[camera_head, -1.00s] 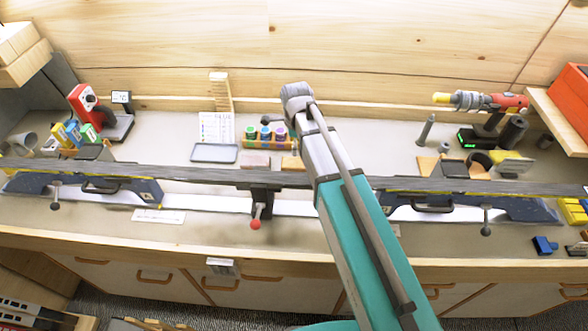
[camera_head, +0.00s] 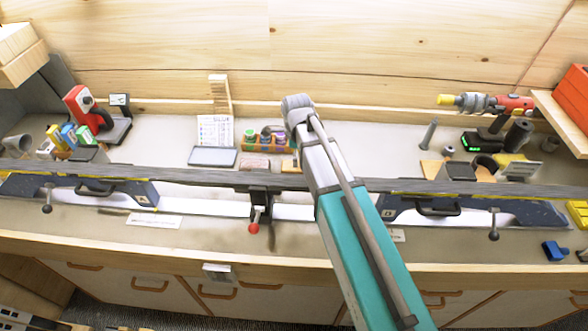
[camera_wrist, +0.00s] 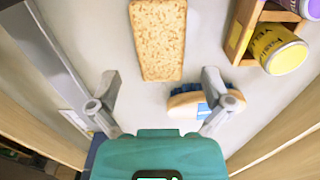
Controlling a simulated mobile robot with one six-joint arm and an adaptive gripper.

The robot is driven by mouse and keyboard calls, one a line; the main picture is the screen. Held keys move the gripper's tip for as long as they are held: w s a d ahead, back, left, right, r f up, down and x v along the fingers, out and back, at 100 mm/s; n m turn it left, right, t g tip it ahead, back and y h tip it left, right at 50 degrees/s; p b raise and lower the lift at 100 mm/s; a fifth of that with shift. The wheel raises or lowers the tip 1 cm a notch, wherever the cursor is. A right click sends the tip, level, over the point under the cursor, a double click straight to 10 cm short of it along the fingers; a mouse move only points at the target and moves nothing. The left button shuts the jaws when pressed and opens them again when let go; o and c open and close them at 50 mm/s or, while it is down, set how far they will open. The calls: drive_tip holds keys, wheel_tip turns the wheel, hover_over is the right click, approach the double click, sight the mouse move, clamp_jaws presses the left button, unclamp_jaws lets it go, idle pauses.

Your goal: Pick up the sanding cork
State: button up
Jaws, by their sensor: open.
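The sanding cork (camera_wrist: 158,40) is a tan, speckled flat block in the upper middle of the wrist view. In the head view it appears to be the brownish block (camera_head: 255,163) just behind the long ski. My gripper (camera_wrist: 160,76) is open and empty, with its two fingers spread wide. In the wrist view the cork's near end lies between the fingertips' sides, with bare bench showing on both sides. I cannot tell the height of the fingers above it. In the head view my fingers are not clearly visible.
A brush (camera_wrist: 200,102) with blue bristles lies close by my right-hand finger. A wooden rack (camera_wrist: 243,25) holding wax containers, one a yellow jar (camera_wrist: 275,50), stands to the right of the cork. The long ski (camera_head: 215,178) runs across the bench in front.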

drive_tip(key=shift+f, duration=0.1)
drive_tip(key=shift+d+f+b, duration=0.1)
drive_tip(key=shift+f+b, duration=2.4)
drive_tip(key=shift+b, duration=0.1)
drive_tip(key=c, duration=1)
drive_tip(key=shift+o, duration=0.2)
drive_tip(key=shift+r, duration=0.15)
wheel_tip(320, 180, up, 10)
drive_tip(key=p, duration=1)
